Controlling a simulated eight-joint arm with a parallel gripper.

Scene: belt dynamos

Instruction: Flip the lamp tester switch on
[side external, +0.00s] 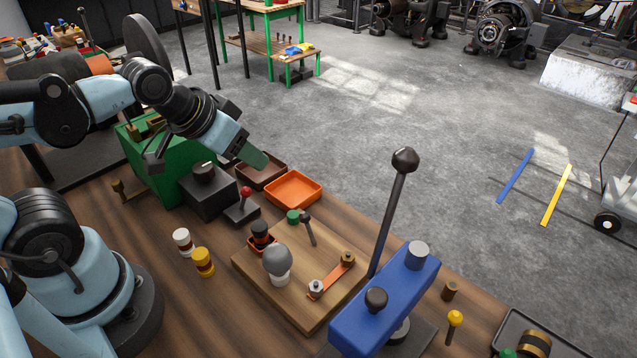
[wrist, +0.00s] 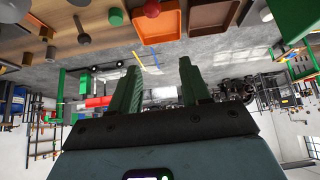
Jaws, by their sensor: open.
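The lamp tester appears to be the wooden board (side external: 265,272) with a grey bulb (side external: 278,261) in a white socket. A dark lever (side external: 308,229) stands tilted on its far side, beside a green knob (side external: 293,216); it seems to be the switch, but its on or off position is unclear. An orange strip (side external: 331,276) with two terminals lies on the board's right. My gripper (side external: 257,159) is up and behind the board, over the area of the brown tray, touching nothing visible. In the wrist view its green fingers (wrist: 160,82) are apart and empty.
A brown tray (side external: 254,178) and an orange tray (side external: 294,191) lie behind the board. A blue block (side external: 384,306) with a tall black lever (side external: 396,200) rises at right. White and yellow-capped pieces (side external: 203,262) stand left.

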